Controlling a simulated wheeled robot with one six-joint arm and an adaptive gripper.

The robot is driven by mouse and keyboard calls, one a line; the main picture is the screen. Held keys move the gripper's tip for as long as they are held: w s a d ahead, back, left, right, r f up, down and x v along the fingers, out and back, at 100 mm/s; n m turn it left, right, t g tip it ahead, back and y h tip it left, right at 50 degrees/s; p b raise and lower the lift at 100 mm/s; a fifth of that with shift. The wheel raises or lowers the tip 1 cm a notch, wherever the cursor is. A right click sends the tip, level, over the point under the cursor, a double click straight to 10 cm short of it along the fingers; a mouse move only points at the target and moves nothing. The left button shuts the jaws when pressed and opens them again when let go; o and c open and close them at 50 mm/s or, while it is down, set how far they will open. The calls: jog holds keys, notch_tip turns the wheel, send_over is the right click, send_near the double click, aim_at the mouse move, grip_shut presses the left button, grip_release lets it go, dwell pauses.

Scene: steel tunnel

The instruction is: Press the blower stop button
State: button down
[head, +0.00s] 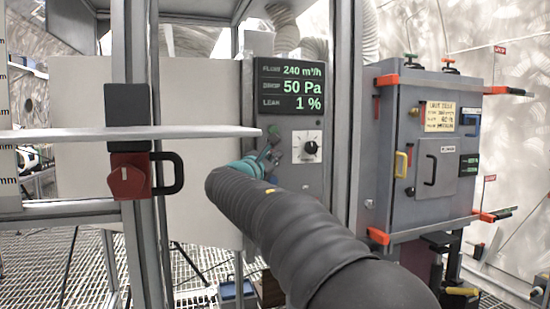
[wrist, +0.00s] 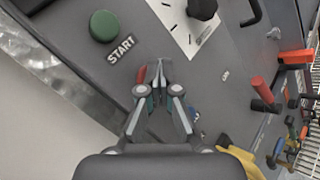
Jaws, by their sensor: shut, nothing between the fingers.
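The blower panel (head: 283,165) stands in the middle of the head view, with a display (head: 290,86) at its top. A green button labelled START (wrist: 104,26) is at the upper left of the wrist view, and it also shows in the head view (head: 273,131). My gripper (wrist: 157,66) is shut and empty, its fingertips over the panel below the START button; it also shows in the head view (head: 270,150). A small red patch (wrist: 141,75) shows beside the left finger; it may be the stop button, mostly hidden. I cannot tell whether the fingertips touch anything.
A black knob on a white plate (head: 306,148) is right of my gripper. A grey cabinet (head: 430,150) with red clamps stands further right.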

jog(key=shift+s+d+f, duration=0.15)
jog(key=shift+s, duration=0.1)
jog(key=shift+s+b, duration=0.1)
jog(key=shift+b, duration=0.2)
jog(key=shift+s+d+b, duration=0.25)
jog(key=shift+s+b, duration=0.3)
jog(key=shift+s, duration=0.4)
jog(key=shift+s+d+b, duration=0.25)
jog(key=shift+s+b, duration=0.3)
jog(key=shift+s, duration=0.35)
jog(key=shift+s+d+b, duration=0.25)
jog(key=shift+s+b, duration=0.3)
jog(key=shift+s, duration=0.4)
